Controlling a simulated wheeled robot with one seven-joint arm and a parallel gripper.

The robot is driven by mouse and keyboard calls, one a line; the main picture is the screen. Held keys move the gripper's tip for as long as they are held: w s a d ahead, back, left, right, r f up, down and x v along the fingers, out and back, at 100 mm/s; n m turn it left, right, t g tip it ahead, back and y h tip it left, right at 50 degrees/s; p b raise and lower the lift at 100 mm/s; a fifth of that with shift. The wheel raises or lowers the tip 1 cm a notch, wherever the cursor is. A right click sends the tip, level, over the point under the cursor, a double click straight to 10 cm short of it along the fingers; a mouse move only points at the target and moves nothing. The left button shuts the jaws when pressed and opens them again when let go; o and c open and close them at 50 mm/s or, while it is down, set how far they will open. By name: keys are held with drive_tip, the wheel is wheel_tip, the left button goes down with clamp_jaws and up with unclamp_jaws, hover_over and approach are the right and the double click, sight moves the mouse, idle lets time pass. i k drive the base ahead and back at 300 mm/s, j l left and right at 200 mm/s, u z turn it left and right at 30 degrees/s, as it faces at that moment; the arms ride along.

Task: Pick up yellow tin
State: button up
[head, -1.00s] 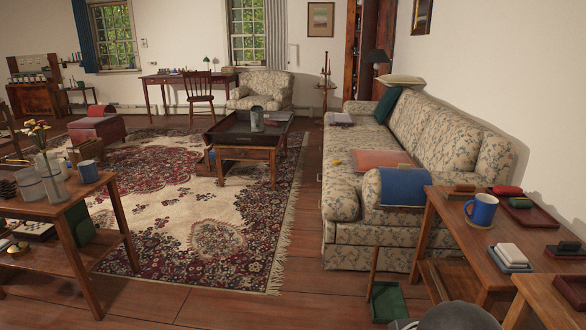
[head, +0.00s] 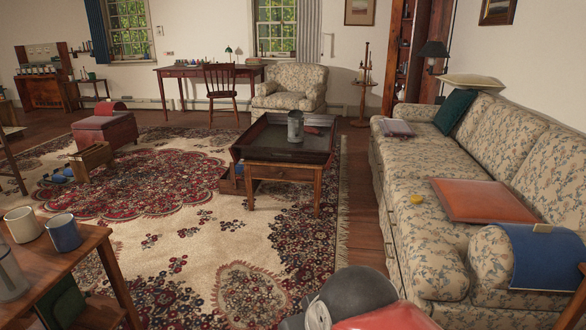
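A small yellow thing, likely the yellow tin (head: 417,199), lies on the seat of the flowered sofa (head: 408,225). It sits just left of a flat orange-red panel or cushion (head: 478,201), with a small gap between them. It is too small to make out its shape or lid. Grey, white and red parts of my arm show at the bottom edge, right of the middle. My gripper's fingers do not show, and the tin is well beyond the arm parts.
A low dark-topped table (head: 284,144) holding a grey can (head: 295,126) stands on the patterned rug. A wooden table (head: 62,255) with mugs is close at left. A blue cloth (head: 548,258) hangs over the sofa's near arm. Rug and floor left of the sofa are clear.

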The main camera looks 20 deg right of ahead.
sight(416, 199)
drive_tip(key=i+z, duration=0.25)
drive_tip(key=i, duration=0.3)
drive_tip(key=i+j+z, duration=0.25)
drive_tip(key=i, duration=0.3)
drive_tip(key=i+l+z, duration=0.2)
drive_tip(key=i+z, duration=0.15)
drive_tip(key=z, duration=0.15)
drive_tip(key=i+z, duration=0.35)
drive_tip(key=z, duration=0.15)
drive_tip(key=i+z, duration=0.6)
